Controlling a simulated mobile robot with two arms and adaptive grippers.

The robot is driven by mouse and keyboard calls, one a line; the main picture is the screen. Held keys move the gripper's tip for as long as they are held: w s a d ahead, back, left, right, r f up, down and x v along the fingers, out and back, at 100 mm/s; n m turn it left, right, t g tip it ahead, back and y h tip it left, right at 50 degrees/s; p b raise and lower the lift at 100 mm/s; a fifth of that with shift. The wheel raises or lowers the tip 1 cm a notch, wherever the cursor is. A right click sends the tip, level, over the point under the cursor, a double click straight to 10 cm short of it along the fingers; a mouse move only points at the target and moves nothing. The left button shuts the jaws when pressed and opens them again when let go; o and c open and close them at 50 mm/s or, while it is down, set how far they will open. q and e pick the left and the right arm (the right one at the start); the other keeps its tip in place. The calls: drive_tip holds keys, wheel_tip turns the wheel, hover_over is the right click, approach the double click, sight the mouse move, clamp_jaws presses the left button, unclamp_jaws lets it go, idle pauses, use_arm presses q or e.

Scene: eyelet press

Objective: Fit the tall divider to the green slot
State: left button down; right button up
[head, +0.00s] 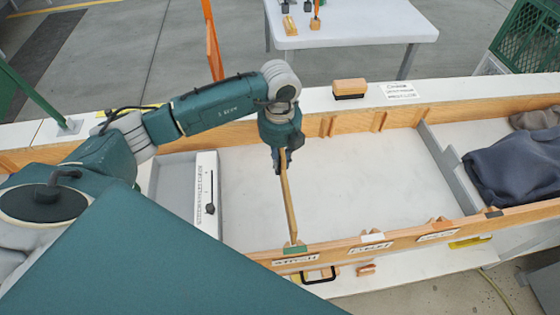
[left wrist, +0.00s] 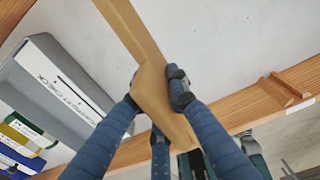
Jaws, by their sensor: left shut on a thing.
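The tall divider is a long wooden board (head: 288,205). It spans from my left gripper (head: 284,158) near the far wooden rail to the near rail. Its near end meets the green mark (head: 295,249) on the near rail; I cannot tell whether it is seated in the slot there. In the left wrist view my left gripper (left wrist: 154,98) has its dark fingers shut around the board (left wrist: 135,40). The far rail's slot behind the gripper is hidden in the head view. My right gripper is not in view.
Wooden cleats (head: 327,126) line the far rail. A white labelled box (head: 206,190) stands left of the divider. A grey partition (head: 447,165) and dark cloth (head: 515,165) are at the right. A wooden-backed brush (head: 349,87) sits behind the rail. The floor between is clear.

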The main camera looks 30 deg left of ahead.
use_arm(q)
drive_tip(key=shift+f+b, duration=1.35)
drive_tip(key=shift+f, duration=0.5)
drive_tip(key=shift+f+b, duration=2)
drive_tip(key=shift+f, duration=0.65)
drive_tip(key=c, duration=1.6)
unclamp_jaws()
drive_tip(key=shift+r+p, duration=1.85)
drive_tip(key=shift+r, duration=0.65)
drive_tip(key=shift+r, duration=0.1)
